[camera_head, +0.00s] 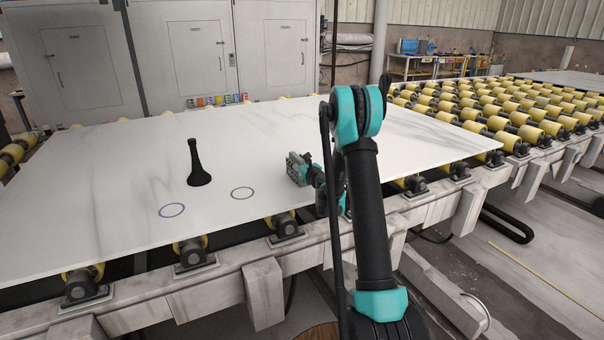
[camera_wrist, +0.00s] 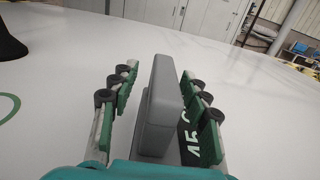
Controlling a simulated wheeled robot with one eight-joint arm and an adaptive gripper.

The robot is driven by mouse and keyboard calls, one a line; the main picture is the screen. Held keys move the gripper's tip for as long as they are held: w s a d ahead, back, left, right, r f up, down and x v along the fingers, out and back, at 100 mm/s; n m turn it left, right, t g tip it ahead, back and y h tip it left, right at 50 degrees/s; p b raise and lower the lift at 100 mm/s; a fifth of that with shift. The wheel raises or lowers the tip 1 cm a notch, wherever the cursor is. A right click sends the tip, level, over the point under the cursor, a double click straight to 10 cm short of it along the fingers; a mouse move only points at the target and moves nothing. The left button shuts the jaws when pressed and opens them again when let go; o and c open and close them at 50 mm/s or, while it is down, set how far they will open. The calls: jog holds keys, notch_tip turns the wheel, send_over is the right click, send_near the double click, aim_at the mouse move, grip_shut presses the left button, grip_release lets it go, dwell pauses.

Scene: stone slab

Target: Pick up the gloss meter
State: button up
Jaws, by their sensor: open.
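The gloss meter (camera_wrist: 160,105) is a grey block with a dark side panel bearing white characters. In the wrist view it stands upright on the pale slab (camera_head: 110,215). My gripper (camera_wrist: 163,82) is open, with one green-and-grey finger on each side of the meter. Gaps show beside it, wider on the left; the right finger covers part of the dark panel. In the head view my gripper (camera_head: 303,170) is low over the slab's front part, and the meter is hard to tell apart from the fingers.
A black, narrow-necked object with a wide foot (camera_head: 198,170) stands on the slab to the left. A purple ring (camera_head: 172,210) and a green ring (camera_head: 242,193) are marked near it. Yellow rollers (camera_head: 480,110) lie beyond the slab's right edge. The slab's back part is clear.

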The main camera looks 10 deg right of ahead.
jog(key=x, duration=0.4)
jog(key=shift+w+r, duration=0.1)
jog(key=shift+w, duration=0.05)
jog(key=shift+c, duration=0.3)
grip_shut()
